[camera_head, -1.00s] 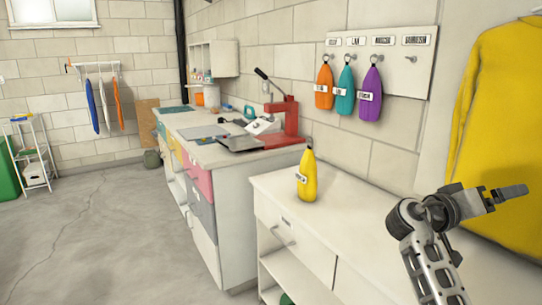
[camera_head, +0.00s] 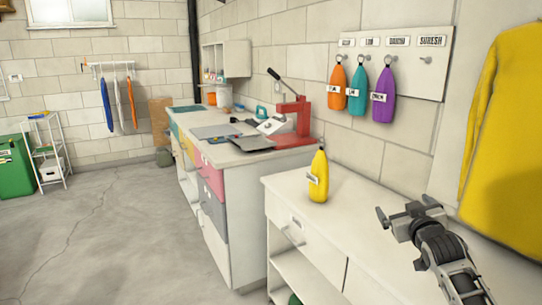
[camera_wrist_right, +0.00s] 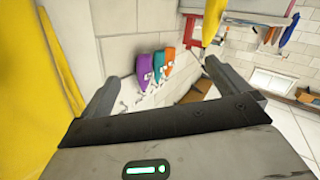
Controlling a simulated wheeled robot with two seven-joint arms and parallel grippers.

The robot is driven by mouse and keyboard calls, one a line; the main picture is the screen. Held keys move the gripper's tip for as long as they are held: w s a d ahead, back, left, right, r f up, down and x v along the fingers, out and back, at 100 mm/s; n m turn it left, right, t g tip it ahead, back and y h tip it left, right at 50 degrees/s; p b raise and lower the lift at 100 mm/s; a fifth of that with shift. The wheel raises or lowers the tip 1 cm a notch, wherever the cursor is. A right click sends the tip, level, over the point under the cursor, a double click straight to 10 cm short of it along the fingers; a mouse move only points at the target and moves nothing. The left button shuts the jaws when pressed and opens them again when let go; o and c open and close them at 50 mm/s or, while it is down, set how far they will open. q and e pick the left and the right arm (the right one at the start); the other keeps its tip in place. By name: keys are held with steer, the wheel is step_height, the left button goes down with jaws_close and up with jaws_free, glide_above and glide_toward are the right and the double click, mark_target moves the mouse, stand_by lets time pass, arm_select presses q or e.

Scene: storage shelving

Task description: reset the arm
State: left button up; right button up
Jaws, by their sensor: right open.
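My right gripper (camera_head: 408,217) is open and empty, raised above the white counter at the lower right of the head view. Its two spread fingers also show in the right wrist view (camera_wrist_right: 160,85), with nothing between them. A yellow tagged bottle-shaped item (camera_head: 318,178) stands upright on the counter to the left of the gripper, apart from it. Orange (camera_head: 337,87), teal (camera_head: 357,91) and purple (camera_head: 383,95) items of the same shape hang from a labelled wall board. The hook under the rightmost label is empty. My left gripper is not in view.
The white counter (camera_head: 350,212) has clear room around the yellow item. A yellow garment (camera_head: 510,140) hangs at the right, close to my right arm. A red press (camera_head: 292,122) stands on the farther cabinet. The floor at left is open.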

steer(key=s+a+f+n+g+y, duration=0.1)
steer(key=s+a+f+g+y, duration=0.1)
steer(key=s+a+f, duration=0.6)
steer(key=s+a+f+g+y, duration=0.15)
steer(key=s+a+f, duration=0.35)
steer(key=s+f, duration=0.65)
steer(key=s+a+f+g+y, duration=0.1)
steer(key=s+a+f, duration=0.1)
steer(key=s, duration=0.7)
steer(key=s+a+f+g, duration=0.1)
steer(key=s+a+f, duration=0.1)
steer(key=s+a, duration=0.3)
steer(key=s, duration=0.4)
steer(key=shift+f+m+g+y, duration=0.35)
steer(key=shift+m, duration=0.05)
steer(key=shift+s, duration=0.1)
